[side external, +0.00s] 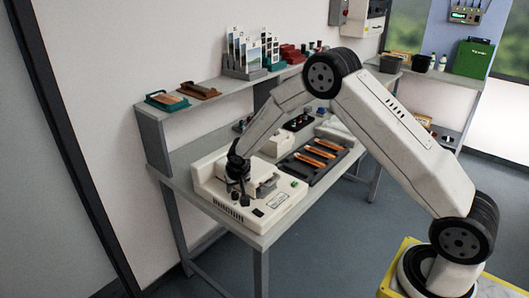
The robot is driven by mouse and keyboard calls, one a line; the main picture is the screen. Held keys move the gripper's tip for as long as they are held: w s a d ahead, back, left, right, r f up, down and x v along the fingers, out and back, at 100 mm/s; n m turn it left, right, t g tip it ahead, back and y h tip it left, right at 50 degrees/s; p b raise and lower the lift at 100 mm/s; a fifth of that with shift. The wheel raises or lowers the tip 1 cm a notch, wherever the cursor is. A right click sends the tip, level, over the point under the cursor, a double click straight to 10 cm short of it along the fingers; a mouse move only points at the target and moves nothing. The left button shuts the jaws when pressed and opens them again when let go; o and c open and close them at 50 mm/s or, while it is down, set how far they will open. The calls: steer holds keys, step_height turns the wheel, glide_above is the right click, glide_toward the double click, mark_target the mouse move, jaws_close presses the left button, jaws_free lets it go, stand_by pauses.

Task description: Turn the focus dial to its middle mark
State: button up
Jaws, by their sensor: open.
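A cream-white machine, which looks like the printer (223,190), stands on the near end of the grey bench. My gripper (238,179) is dark and points down over the machine's top, close to its raised middle part. It is open, and I see nothing held in it. Small dark knobs (245,200) show on the machine just below my gripper. I cannot tell which of them is the focus dial, and no dial marks can be read. Whether the fingers touch anything is too small to tell.
A black tray (295,173) with orange-brown strips lies right of the machine. A green button (294,184) is on the machine's right side. The shelf (215,87) behind holds small trays and a rack of picture cards (245,55). The floor in front is clear.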

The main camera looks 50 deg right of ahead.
mark_target(235, 194)
steer(key=shift+x, duration=2.25)
jaws_close()
